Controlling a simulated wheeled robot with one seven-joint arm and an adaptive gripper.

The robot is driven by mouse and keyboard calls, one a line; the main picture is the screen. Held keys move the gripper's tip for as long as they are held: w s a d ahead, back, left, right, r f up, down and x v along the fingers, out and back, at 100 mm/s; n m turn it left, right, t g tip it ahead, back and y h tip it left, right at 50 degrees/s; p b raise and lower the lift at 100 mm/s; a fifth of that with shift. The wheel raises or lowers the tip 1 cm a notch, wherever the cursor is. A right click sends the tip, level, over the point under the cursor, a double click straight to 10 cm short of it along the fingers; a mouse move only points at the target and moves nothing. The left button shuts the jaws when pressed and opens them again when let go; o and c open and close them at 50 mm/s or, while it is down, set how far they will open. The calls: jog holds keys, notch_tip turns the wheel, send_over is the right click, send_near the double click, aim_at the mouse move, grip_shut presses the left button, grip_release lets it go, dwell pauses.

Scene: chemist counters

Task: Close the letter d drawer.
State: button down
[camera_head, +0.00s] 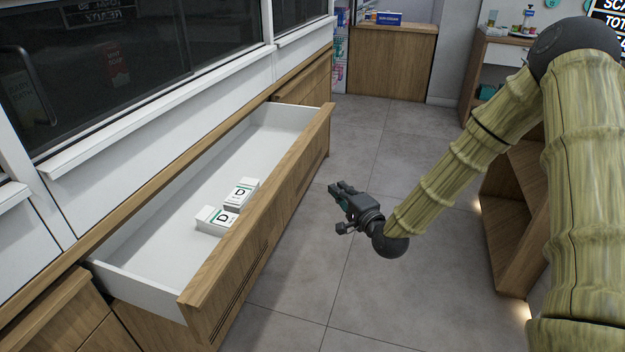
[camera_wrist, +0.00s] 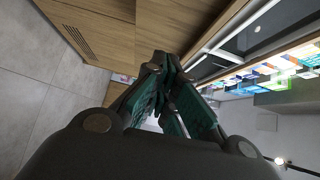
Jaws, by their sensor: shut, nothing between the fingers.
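The drawer (camera_head: 268,192) stands pulled out from the counter on the left in the head view. It has a wooden front and white inner walls. Two white boxes marked D (camera_head: 241,194) lie inside it. My gripper (camera_head: 334,188) is shut and empty, in the air to the right of the drawer front and apart from it. In the wrist view my gripper (camera_wrist: 163,62) shows its fingertips together, with wooden counter fronts (camera_wrist: 190,25) beyond them.
Grey tiled floor (camera_head: 375,150) is open to the right of the drawer. A wooden shelf unit (camera_head: 512,215) stands at the right, partly behind my arm. A wooden counter (camera_head: 392,62) is at the back. Glass panels (camera_head: 130,60) rise behind the drawer.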

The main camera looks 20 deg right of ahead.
send_near(303, 160)
jog(key=w+d, duration=0.2)
jog(key=shift+w+a+b, duration=0.15)
jog(key=shift+w+a, duration=0.45)
jog(key=shift+a, duration=0.15)
jog(key=shift+w+a+b, duration=0.15)
jog(key=shift+w+a, duration=0.4)
jog(key=shift+a, duration=0.2)
